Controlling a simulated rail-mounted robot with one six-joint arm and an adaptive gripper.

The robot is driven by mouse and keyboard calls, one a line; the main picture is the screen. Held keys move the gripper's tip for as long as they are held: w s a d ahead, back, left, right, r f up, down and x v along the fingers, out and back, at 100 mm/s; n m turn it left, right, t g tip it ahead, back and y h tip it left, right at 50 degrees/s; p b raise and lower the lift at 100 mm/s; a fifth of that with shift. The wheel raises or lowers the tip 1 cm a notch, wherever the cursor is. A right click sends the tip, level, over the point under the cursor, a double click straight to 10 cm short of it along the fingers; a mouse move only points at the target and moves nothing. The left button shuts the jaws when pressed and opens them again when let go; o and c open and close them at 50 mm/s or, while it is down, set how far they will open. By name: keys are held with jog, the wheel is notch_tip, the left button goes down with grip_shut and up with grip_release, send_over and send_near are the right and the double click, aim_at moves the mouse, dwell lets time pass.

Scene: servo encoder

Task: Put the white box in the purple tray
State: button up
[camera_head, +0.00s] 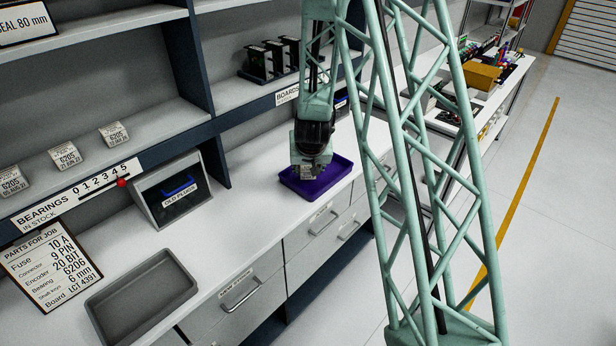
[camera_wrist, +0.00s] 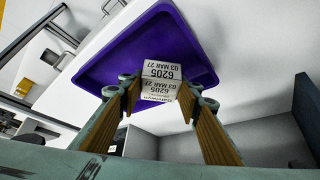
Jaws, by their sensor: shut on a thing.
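The white box (camera_wrist: 161,71) has a printed label reading 6205 and 03 MAR 27. In the wrist view it sits between the two fingertips of my gripper (camera_wrist: 158,86), which is shut on it. The purple tray (camera_wrist: 112,62) lies beyond the box in that view. In the head view the tray (camera_head: 338,176) stands on the white counter, and my gripper (camera_head: 308,165) points down over it. The box (camera_head: 307,173) shows only as a small pale patch under the gripper. I cannot tell whether it touches the tray floor.
A grey tray (camera_head: 143,296) and a sloped OLD PARTS bin (camera_head: 170,190) stand to the left on the counter. Several similar white boxes (camera_head: 66,156) sit on the bearings shelf. Dark boards (camera_head: 270,60) stand on the shelf behind. Counter beside the purple tray is clear.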

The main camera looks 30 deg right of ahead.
aim_at(308, 176)
jog(key=shift+f, duration=1.7)
jog(key=shift+f, duration=0.15)
jog(key=o, duration=0.9)
jog(key=shift+r, duration=0.2)
jog(key=shift+v, duration=5.95)
